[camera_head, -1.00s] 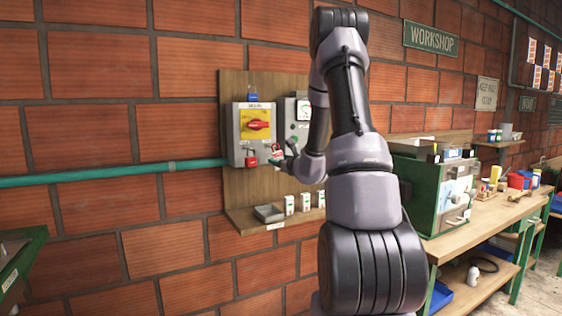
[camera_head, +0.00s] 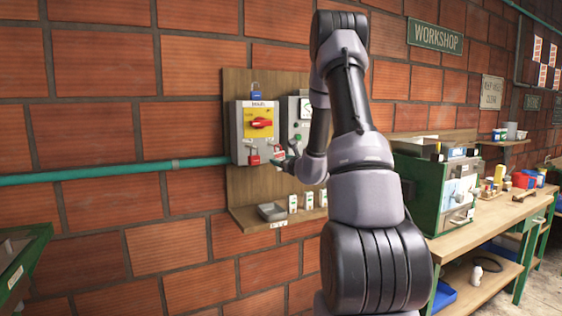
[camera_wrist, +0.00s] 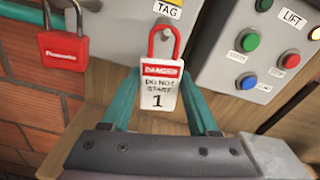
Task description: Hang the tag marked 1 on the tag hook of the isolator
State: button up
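The tag marked 1 (camera_wrist: 158,92) is a white card with a red "DANGER" band and a red loop on top. It hangs upright between the teal fingers of my gripper (camera_wrist: 163,78), which appear shut on its side edges. The isolator (camera_head: 253,133) is a grey box with a yellow plate and red handle. Its "TAG" label (camera_wrist: 168,10) is just above the red loop in the wrist view. In the head view, my gripper (camera_head: 283,157) is at the isolator's lower right, partly hidden by my arm.
A red padlock (camera_wrist: 63,40) hangs left of the tag. The grey lift control box (camera_wrist: 262,45), with several coloured buttons, is close on the right. Below, a wooden shelf (camera_head: 268,221) holds a grey tray (camera_head: 271,211) and small white items. A workbench (camera_head: 490,220) stands at right.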

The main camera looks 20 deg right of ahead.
jog(key=o, duration=0.3)
jog(key=shift+s, duration=0.1)
